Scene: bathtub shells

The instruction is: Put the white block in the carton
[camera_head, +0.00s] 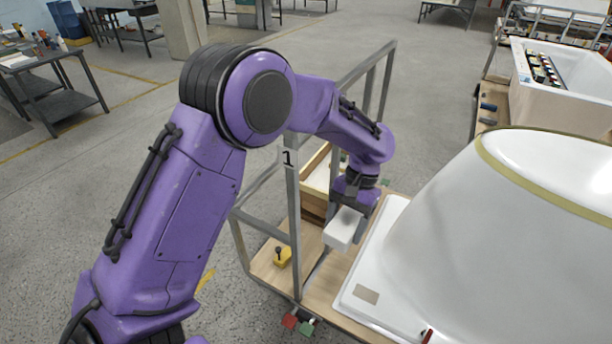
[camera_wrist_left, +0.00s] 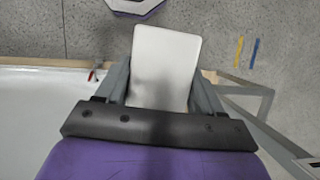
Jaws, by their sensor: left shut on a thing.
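The white block (camera_head: 341,231) is held by my left gripper (camera_head: 346,208), above the wooden deck of the cart and beside the rim of the white bathtub shell (camera_head: 450,215). In the left wrist view the block (camera_wrist_left: 165,62) sits between the two grey fingers of the left gripper (camera_wrist_left: 160,92), which are shut on it. The carton seems to be the brown box (camera_head: 313,207) on the deck, just behind and left of the gripper. A rail post and my left arm partly cover it, and its inside is mostly hidden. My right gripper is not in view.
The grey metal frame (camera_head: 294,215) of the cart, marked 1, stands close to the carton and my arm. A yellow object (camera_head: 282,256) lies on the wooden deck (camera_head: 321,290). The large tub shell fills the right side. Open concrete floor lies to the left.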

